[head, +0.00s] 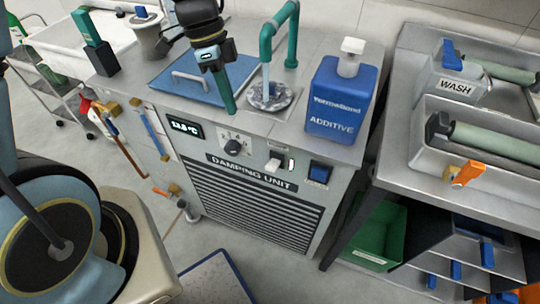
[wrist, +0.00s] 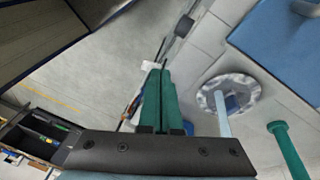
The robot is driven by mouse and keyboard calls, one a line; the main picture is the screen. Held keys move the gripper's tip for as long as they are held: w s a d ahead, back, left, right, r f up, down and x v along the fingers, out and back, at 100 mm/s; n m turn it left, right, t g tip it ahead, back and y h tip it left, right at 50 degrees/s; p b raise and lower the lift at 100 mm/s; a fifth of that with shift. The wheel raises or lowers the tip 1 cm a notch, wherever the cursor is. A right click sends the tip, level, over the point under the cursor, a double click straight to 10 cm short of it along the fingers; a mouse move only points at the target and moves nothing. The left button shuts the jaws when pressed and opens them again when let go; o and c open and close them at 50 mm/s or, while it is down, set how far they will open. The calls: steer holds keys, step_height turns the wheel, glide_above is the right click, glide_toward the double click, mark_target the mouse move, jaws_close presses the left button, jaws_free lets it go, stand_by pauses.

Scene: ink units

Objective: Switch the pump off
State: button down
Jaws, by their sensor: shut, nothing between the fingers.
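The damping unit (head: 212,137) stands in the middle of the head view. Its front panel carries a display (head: 184,129), a black dial (head: 232,147), a white switch (head: 273,164) with a small light slot beside it, and a blue rocker switch (head: 319,172) at the right. Which one is the pump switch is too small to read. Water runs from the green spout (head: 280,32) into the round drain (head: 269,96); the stream also shows in the wrist view (wrist: 223,110). My gripper (head: 229,108), with green fingers, is shut and empty, pointing down above the unit's top, left of the drain and apart from the switches.
A blue additive bottle (head: 341,101) stands on the unit's top right. A blue lid with a handle (head: 200,80) lies behind my gripper. A steel wash bench (head: 400,135) stands at the right, a green bin (head: 372,230) below it. The floor before the unit is partly clear.

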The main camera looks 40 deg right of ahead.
mark_target(273, 164)
steer(key=s+d+f+m+g, duration=0.1)
steer(key=s+d+f+m, duration=0.1)
steer(key=s+d+m, duration=0.2)
steer(key=shift+s+f+m+b, duration=0.15)
steer(key=shift+s+m+b, duration=0.25)
steer(key=shift+s+m, duration=0.1)
steer(key=shift+f, duration=0.1)
steer(key=p+x, duration=0.1)
steer(key=x, duration=0.8)
steer(key=shift+s+a+f, duration=0.1)
steer(key=shift+s+f, duration=0.05)
steer(key=shift+f, duration=0.25)
steer(key=shift+f, duration=0.1)
